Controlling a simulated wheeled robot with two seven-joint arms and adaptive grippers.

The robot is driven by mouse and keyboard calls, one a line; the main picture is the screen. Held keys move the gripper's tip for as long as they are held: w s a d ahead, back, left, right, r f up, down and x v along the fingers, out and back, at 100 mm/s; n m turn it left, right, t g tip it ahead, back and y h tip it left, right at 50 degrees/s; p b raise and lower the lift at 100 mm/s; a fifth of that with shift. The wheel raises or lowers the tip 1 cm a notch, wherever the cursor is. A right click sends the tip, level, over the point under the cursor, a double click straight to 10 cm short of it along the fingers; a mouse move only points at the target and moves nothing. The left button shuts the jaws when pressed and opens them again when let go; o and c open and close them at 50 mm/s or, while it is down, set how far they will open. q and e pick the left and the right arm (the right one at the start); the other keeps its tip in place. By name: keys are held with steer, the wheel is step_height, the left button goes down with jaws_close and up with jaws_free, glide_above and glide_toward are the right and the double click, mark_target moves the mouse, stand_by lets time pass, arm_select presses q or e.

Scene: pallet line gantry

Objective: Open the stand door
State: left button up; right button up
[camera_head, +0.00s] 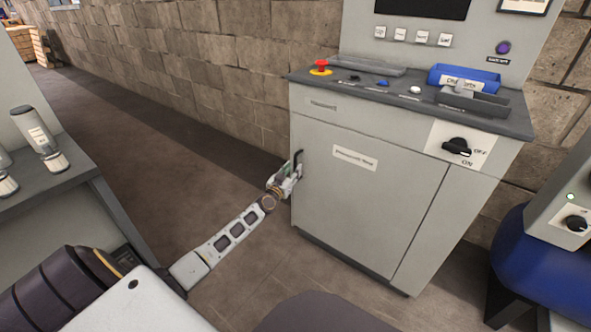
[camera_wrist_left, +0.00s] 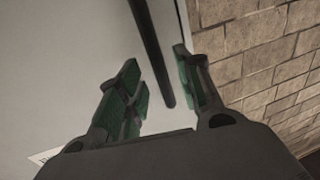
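The stand (camera_head: 320,115) is a grey cabinet against the brick wall. Its door (camera_head: 350,200) is a flat grey panel with a white label, and it looks shut. A dark bar handle (camera_head: 298,158) stands upright at the door's left edge. My left gripper (camera_head: 290,178) is at this handle, at the door's left side. In the left wrist view the gripper (camera_wrist_left: 160,85) is open, with green-padded fingers apart on either side of the dark handle (camera_wrist_left: 152,50). A gap shows between the handle and the fingers. My right gripper is not in view.
The stand's top carries a red button (camera_head: 320,66), a blue tray (camera_head: 464,77) and small controls. A rotary switch (camera_head: 457,146) is on its front right. A grey table (camera_head: 60,185) stands at left, a blue machine (camera_head: 540,255) at right. The floor (camera_head: 190,150) left of the stand is clear.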

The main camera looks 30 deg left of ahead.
mark_target(295, 168)
arm_select(q)
steer(key=shift+w+a+b, duration=0.1)
steer(key=shift+w+b, duration=0.2)
steer(key=shift+w, duration=0.35)
steer(key=shift+w+b, duration=0.3)
steer(key=shift+w, duration=0.35)
steer(key=shift+w+a, duration=0.1)
steer(key=shift+w, duration=0.1)
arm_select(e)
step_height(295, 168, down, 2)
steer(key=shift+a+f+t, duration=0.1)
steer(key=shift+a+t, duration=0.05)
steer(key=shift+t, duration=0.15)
arm_select(q)
steer(key=shift+c, duration=0.2)
steer(key=c, duration=0.7)
jaws_close()
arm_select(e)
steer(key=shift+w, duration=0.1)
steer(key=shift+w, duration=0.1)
